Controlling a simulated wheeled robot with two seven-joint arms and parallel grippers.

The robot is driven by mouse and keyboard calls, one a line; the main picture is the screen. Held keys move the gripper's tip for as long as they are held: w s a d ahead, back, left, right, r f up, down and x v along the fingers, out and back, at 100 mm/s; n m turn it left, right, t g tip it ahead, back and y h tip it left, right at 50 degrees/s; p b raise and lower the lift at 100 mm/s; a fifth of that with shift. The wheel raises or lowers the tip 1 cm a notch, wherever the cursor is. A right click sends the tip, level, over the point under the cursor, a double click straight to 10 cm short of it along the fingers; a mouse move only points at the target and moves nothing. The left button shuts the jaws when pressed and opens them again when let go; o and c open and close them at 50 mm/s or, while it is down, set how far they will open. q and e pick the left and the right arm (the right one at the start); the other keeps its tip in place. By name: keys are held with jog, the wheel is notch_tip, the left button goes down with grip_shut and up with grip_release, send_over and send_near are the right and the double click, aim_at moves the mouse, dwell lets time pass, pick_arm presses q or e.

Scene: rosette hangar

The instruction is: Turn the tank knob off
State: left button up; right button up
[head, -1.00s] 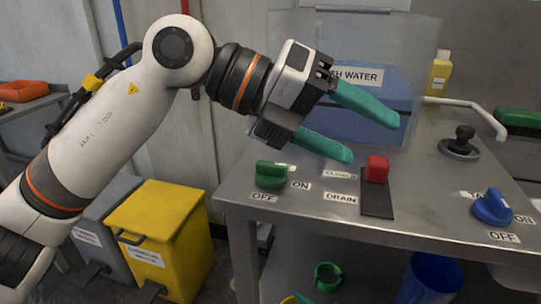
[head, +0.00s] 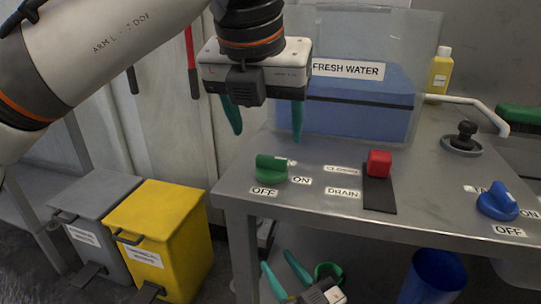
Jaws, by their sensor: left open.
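A blue knob (head: 497,203) sits at the right of the grey metal counter. A partly hidden label starting with "T" is behind it, with ON to its right and OFF in front. A green knob (head: 271,170) sits at the counter's left, also with ON and OFF labels; the label behind it is mostly hidden. My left gripper (head: 267,132) is open and empty, fingers pointing down, above and behind the green knob in the picture, far left of the blue knob. My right gripper (head: 277,258) is open and empty, low beside the counter's front.
A red block-like handle (head: 379,163) on a dark strip stands mid-counter near the DRAIN label. A clear FRESH WATER tank (head: 350,110) stands behind. A black knob (head: 463,139), white spout (head: 470,103) and yellow bottle (head: 439,72) are at right. Bins (head: 160,235) stand left below.

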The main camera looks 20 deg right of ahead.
aim_at(272, 157)
pick_arm(q)
jog(key=b+x, duration=0.1)
jog(key=x, duration=0.4)
jog(key=shift+f, duration=0.1)
jog(key=shift+w+d+f, duration=0.2)
jog(key=shift+w+f, duration=0.05)
jog(key=shift+f, duration=0.35)
pick_arm(e)
notch_tip(272, 157, up, 6)
jog(key=s+t+y, duration=0.1)
jog(key=s+t, duration=0.1)
jog(key=t, duration=0.3)
jog(key=shift+s+a+y, duration=0.2)
jog(key=shift+s+y, duration=0.05)
jog(key=shift+y, duration=0.15)
